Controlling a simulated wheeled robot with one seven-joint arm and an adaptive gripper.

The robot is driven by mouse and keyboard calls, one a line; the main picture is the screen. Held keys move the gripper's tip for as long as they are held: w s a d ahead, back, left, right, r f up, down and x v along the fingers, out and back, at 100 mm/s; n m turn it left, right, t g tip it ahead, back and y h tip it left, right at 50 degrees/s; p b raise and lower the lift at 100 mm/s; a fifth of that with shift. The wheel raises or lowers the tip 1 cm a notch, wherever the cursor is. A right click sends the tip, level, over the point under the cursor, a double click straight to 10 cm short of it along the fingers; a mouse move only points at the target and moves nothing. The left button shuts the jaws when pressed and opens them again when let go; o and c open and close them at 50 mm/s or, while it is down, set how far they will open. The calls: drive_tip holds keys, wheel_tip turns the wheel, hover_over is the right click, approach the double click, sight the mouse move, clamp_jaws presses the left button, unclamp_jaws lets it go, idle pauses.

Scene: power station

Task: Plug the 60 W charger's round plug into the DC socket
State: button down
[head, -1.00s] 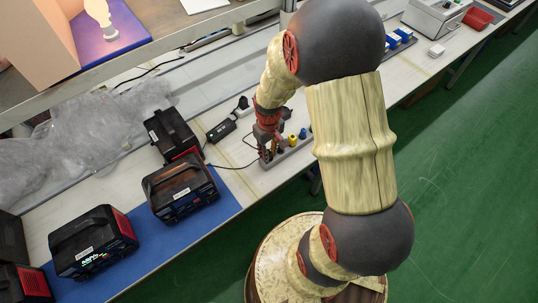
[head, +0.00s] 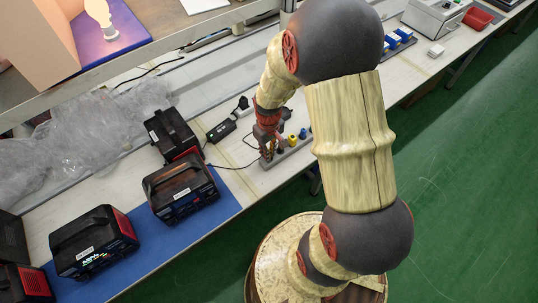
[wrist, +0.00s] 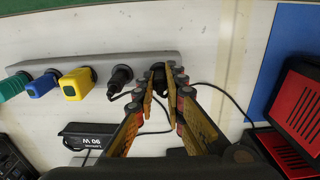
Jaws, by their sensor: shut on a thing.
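A grey strip (wrist: 98,68) holds a row of plugs, and it also shows in the head view (head: 292,152). My gripper (wrist: 166,82) is at the strip's right end in the wrist view, shut on a dark round plug (wrist: 157,70). The fingers hide part of it, and I cannot tell whether it still touches the strip. A thin black cable (wrist: 226,94) runs from near the fingers to the right. A black charger labelled 90 W (wrist: 90,137) lies below the strip. I cannot make out a 60 W label or the DC socket. In the head view my gripper (head: 267,153) stands low over the bench.
Black power stations stand left of my gripper, one close by (head: 172,136) and another (head: 180,190) on the blue mat (head: 222,206). Clear plastic wrap (head: 75,140) covers the bench's left.

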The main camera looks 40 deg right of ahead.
drive_tip(key=shift+r, duration=0.1)
drive_tip(key=shift+r+p, duration=2.3)
drive_tip(key=shift+r, duration=0.6)
